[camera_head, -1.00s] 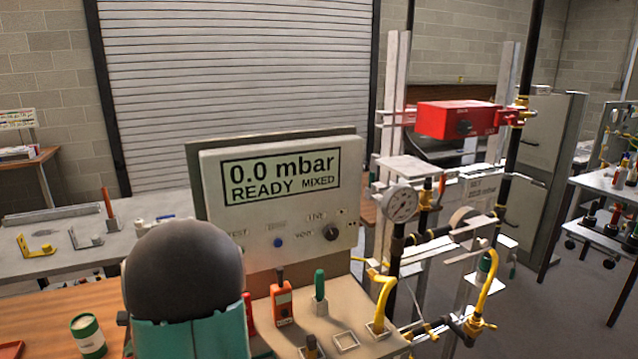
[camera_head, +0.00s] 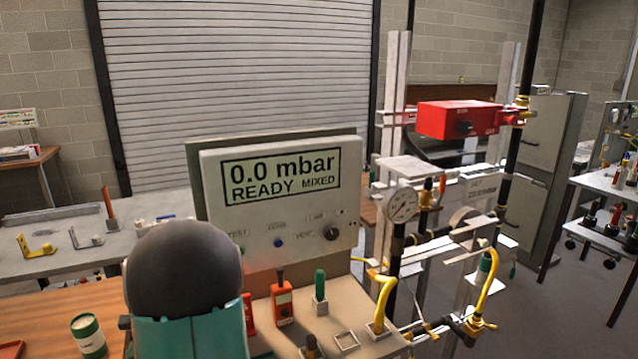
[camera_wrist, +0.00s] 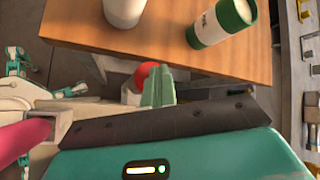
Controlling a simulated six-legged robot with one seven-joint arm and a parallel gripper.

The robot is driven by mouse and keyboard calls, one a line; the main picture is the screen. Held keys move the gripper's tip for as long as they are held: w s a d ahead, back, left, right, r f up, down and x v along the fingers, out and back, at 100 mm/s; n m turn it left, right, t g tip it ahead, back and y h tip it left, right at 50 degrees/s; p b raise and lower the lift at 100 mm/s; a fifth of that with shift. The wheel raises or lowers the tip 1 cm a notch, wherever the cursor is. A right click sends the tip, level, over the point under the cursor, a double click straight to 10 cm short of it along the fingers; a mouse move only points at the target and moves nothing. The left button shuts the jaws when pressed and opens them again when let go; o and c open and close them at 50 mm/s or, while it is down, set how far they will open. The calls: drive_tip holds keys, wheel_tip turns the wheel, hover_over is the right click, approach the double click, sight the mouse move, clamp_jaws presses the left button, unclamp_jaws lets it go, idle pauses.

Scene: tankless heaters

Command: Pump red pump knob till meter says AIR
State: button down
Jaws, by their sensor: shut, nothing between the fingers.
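The meter panel (camera_head: 352,190) stands upright in the head view, and its screen (camera_head: 281,176) reads "0.0 mbar READY MIXED". A round red knob (camera_wrist: 146,74) shows in the wrist view at the edge of the wooden table, partly hidden behind my gripper. My gripper (camera_wrist: 159,72) has its green fingers closed together, with nothing between them, and they overlap the knob's right side in the picture. I cannot tell whether they touch it. In the head view my arm's dark rounded part and teal link fill the lower left, hiding the gripper and knob.
A green-and-white can (camera_head: 88,335) stands on the wooden table (camera_head: 50,312). An orange handheld device (camera_head: 282,302) and a green-handled tool (camera_head: 320,292) stand before the panel. Pipes with a round gauge (camera_head: 402,204) and a red box (camera_head: 460,119) are at right.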

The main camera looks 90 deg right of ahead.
drive_tip(key=shift+r, duration=0.6)
wheel_tip(320, 180, up, 6)
drive_tip(key=shift+f, duration=0.1)
idle(0.8)
